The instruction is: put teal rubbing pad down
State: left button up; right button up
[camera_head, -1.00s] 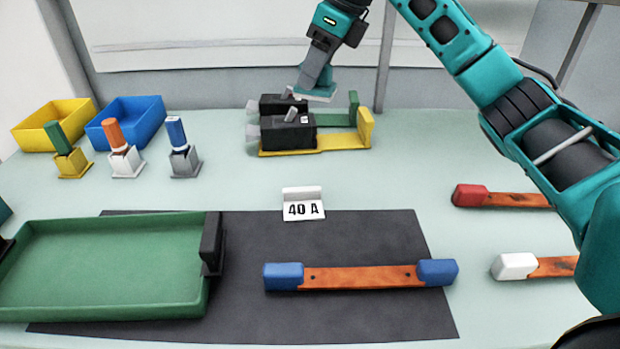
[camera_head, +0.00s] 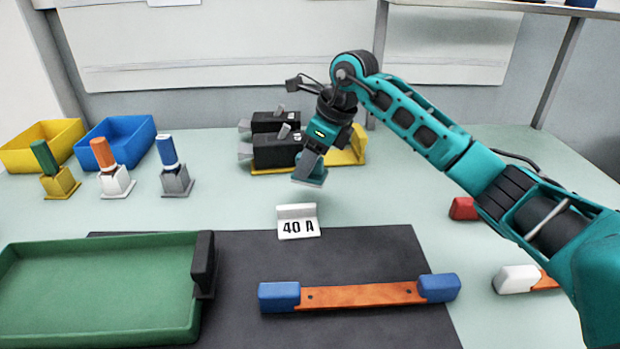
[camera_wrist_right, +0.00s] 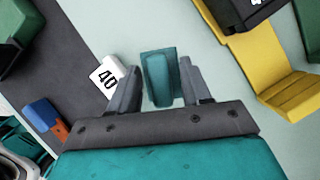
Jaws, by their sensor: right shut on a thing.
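The teal rubbing pad (camera_wrist_right: 158,78) is between the two fingers of my right gripper (camera_wrist_right: 157,88) in the right wrist view. In the head view, my right gripper (camera_head: 311,165) points down and is shut on the pad (camera_head: 309,181), whose pale lower plate shows beneath the fingers. The pad is held above the pale bench, in front of the black breakers and behind the 40 A sign. Whether it touches anything is hard to tell, but it looks clear of the surface. My left gripper is not in view.
The 40 A sign (camera_head: 298,222) stands at the back edge of the dark mat (camera_head: 370,245). Black breakers (camera_head: 275,150) sit on yellow bases behind. A green tray (camera_head: 100,290) and a blue-ended orange bar (camera_head: 360,295) lie in front. Stamps and bins stand left.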

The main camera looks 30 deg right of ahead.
aim_at(312, 172)
notch_tip(312, 172, down, 4)
jog(key=shift+r, duration=0.25)
jog(key=shift+f, duration=0.4)
jog(key=shift+f+b, duration=0.1)
jog(key=shift+b, duration=0.2)
jog(key=o, duration=1)
jog(key=shift+d+r, duration=0.1)
jog(key=shift+r, duration=0.3)
jog(key=p+v, duration=0.1)
jog(key=v, duration=1)
jog(key=shift+s+r, duration=0.15)
jog(key=shift+r, duration=0.05)
